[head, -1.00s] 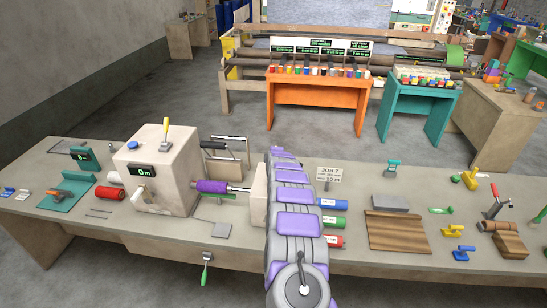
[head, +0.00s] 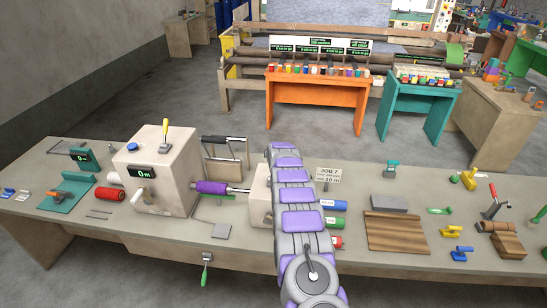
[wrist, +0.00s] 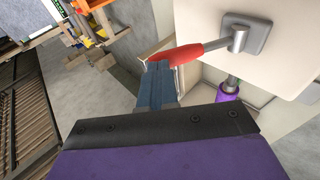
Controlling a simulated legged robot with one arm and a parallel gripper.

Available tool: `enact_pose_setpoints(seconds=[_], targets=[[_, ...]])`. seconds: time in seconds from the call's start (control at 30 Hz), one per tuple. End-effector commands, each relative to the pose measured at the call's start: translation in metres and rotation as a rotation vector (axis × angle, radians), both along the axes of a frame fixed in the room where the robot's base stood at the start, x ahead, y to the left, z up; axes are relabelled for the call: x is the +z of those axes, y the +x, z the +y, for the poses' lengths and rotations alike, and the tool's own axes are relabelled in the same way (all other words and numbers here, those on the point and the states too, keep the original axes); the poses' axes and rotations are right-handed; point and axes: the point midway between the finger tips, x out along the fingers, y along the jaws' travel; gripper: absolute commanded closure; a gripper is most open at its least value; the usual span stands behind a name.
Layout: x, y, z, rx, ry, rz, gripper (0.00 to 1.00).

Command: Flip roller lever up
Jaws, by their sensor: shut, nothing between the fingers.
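A red-handled lever (wrist: 187,53) juts from a grey mount (wrist: 248,34) on a pale block in the wrist view. Its handle points left, nearly level. My gripper (wrist: 158,70) is shut and empty, with its fingertips by the free end of the red handle. I cannot tell whether they touch. In the head view my arm hides this lever, and the pale block (head: 259,208) shows only in part. The purple roll (head: 212,187) sits on a shaft between the block and the larger machine box (head: 158,165); purple also shows below the lever in the wrist view (wrist: 228,92).
A yellow lever (head: 166,131) stands on the machine box. Blue (head: 334,206), green (head: 335,222) and red rolls lie right of my arm, near a job sign (head: 328,175). A wooden board (head: 397,232) lies farther right. The floor behind the bench is open.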

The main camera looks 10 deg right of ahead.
Motion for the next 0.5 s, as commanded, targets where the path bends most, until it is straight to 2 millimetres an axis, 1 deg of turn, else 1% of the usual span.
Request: enact_pose_setpoints(seconds=[0.5], targets=[[-0.005,0.012,-0.003,0.001,0.000,-0.001,1.00]])
